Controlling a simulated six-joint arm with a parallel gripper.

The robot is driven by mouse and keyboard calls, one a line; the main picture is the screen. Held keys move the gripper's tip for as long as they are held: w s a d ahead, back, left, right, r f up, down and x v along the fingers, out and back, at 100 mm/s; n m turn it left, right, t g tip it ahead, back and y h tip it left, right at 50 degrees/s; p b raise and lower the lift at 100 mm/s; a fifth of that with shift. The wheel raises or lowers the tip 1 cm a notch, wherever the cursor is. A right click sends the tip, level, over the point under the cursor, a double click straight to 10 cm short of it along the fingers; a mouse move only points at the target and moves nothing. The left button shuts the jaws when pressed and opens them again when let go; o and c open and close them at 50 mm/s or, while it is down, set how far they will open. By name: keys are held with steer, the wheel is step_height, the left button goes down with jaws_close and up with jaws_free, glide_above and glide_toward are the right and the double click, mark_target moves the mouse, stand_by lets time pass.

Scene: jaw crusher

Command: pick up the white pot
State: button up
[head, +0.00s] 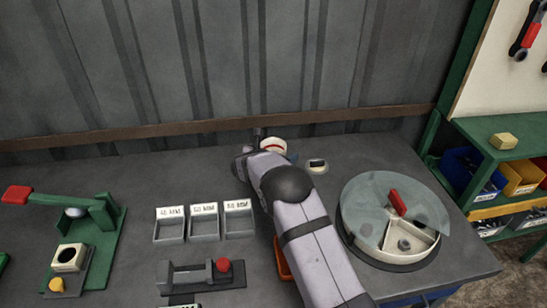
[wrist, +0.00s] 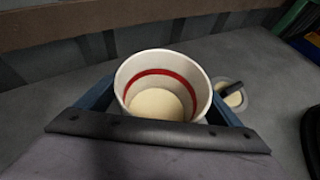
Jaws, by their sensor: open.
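The white pot (wrist: 165,88) stands upright on the grey bench, close in front of my wrist camera. It has a red band inside and a pale cream bottom. In the head view its rim (head: 273,145) shows past the end of my arm, near the back wall; the rest is hidden by the arm. My gripper (wrist: 162,112) is open, with a blue finger on each side of the pot. I cannot tell whether either finger touches it. The fingertips are mostly hidden behind the pot.
A small grey dish with pale contents (head: 317,166) lies just right of the pot. A round lidded divided tray (head: 345,238) is further right. Three labelled bins (head: 204,238) and a green lever press (head: 105,240) stand left. The corrugated wall (head: 190,60) is close behind.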

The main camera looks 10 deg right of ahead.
steer(key=shift+c, duration=0.7)
steer(key=c, duration=1.1)
steer(key=shift+c, duration=0.2)
steer(key=shift+r, duration=0.15)
step_height(320, 180, up, 10)
steer(key=shift+b, duration=0.4)
